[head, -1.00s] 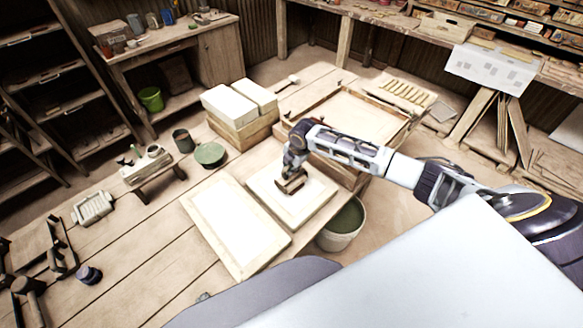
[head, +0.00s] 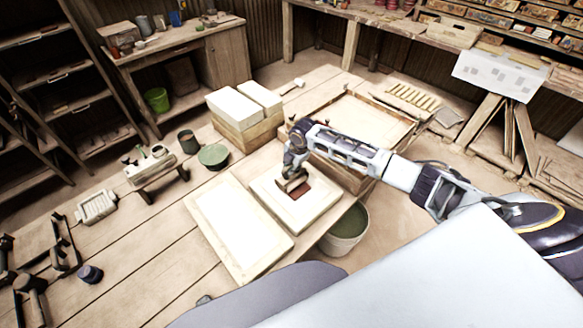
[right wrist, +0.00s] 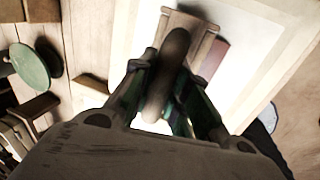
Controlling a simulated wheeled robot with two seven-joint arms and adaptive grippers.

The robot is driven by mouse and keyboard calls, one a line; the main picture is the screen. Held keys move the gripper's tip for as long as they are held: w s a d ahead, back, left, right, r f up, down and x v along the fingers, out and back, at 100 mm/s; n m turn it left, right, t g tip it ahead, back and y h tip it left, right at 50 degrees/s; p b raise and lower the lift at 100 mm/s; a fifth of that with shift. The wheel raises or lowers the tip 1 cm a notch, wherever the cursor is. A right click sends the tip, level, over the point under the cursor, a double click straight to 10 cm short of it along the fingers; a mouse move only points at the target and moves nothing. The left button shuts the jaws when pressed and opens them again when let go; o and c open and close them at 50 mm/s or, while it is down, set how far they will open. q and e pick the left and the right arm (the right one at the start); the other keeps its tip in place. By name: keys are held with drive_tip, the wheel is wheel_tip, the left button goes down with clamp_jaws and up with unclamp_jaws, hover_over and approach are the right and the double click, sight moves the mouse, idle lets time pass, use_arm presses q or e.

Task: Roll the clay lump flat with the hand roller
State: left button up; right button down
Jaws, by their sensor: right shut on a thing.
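My right gripper (head: 291,176) is shut on the hand roller (head: 291,184), over the white framed board (head: 305,212). In the right wrist view the fingers (right wrist: 168,95) close around the roller's dark rounded handle (right wrist: 168,75), with its wooden body (right wrist: 187,28) beyond. The reddish-brown clay (head: 303,191) lies on the board, showing as a flat-looking patch just right of the roller. It also shows beside the roller in the right wrist view (right wrist: 213,58). The roller hides part of it, and I cannot tell whether they touch. My left gripper is not in view.
A larger framed white panel (head: 240,225) lies left of the board. White blocks in a wooden box (head: 247,130) stand behind. A bucket (head: 345,230) stands at the right below the table edge. A green round dish (head: 213,155) and tools sit farther left.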

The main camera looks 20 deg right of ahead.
drive_tip(key=shift+w+r+p, duration=0.1)
drive_tip(key=shift+r+p, duration=0.65)
drive_tip(key=shift+r, duration=2.8)
drive_tip(key=shift+f+b, duration=0.1)
drive_tip(key=shift+b, duration=0.2)
